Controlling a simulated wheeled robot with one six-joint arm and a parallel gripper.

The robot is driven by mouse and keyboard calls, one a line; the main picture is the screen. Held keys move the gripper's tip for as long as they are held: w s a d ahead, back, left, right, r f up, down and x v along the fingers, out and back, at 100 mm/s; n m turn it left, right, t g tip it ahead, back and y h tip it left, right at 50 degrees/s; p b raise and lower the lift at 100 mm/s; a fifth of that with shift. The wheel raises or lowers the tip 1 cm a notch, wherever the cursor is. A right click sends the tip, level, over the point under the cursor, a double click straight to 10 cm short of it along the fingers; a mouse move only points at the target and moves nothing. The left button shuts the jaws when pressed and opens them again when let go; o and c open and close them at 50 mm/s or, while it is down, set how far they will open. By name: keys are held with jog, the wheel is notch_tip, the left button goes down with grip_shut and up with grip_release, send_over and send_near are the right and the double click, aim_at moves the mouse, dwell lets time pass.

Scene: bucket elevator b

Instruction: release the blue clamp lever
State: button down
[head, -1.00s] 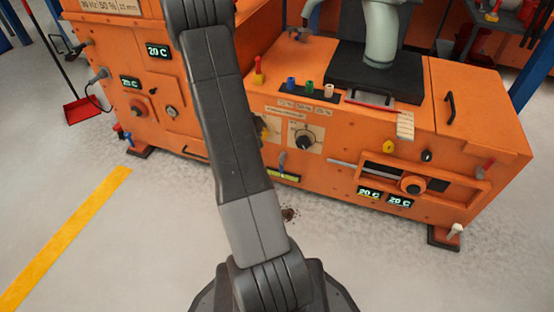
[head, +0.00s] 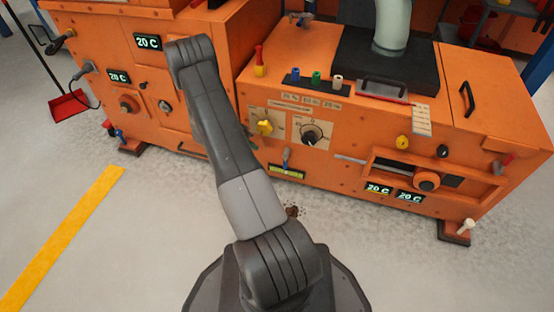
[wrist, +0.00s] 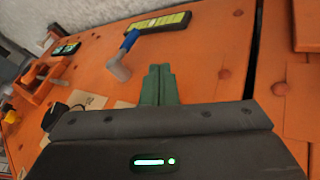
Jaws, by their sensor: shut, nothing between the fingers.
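The blue lever (wrist: 129,42) has a blue grip and a pale grey end. In the wrist view it stands out from the orange panel beside a yellow-green level strip (wrist: 158,23). The lever (head: 286,156) looks small in the head view, low on the orange front above the strip (head: 287,171). My gripper (wrist: 158,70) shows its green fingers together and empty, pointing toward the panel below and right of the lever in the wrist picture. A gap shows between fingers and lever.
A yellow knob (head: 265,127) and a black dial (head: 311,134) sit above the lever.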

aim_at(286, 160)
jog(key=b+x, duration=0.4)
jog(key=x, duration=0.6)
jog(key=shift+d+f, duration=0.2)
jog(key=shift+f, duration=0.2)
jog(key=shift+s+d+r+b, duration=0.3)
jog(key=shift+s+d, duration=0.35)
jog(key=shift+d, duration=0.3)
jog(key=shift+s+d+r, duration=0.1)
jog(key=shift+s+d, duration=0.25)
jog(key=shift+d, duration=0.25)
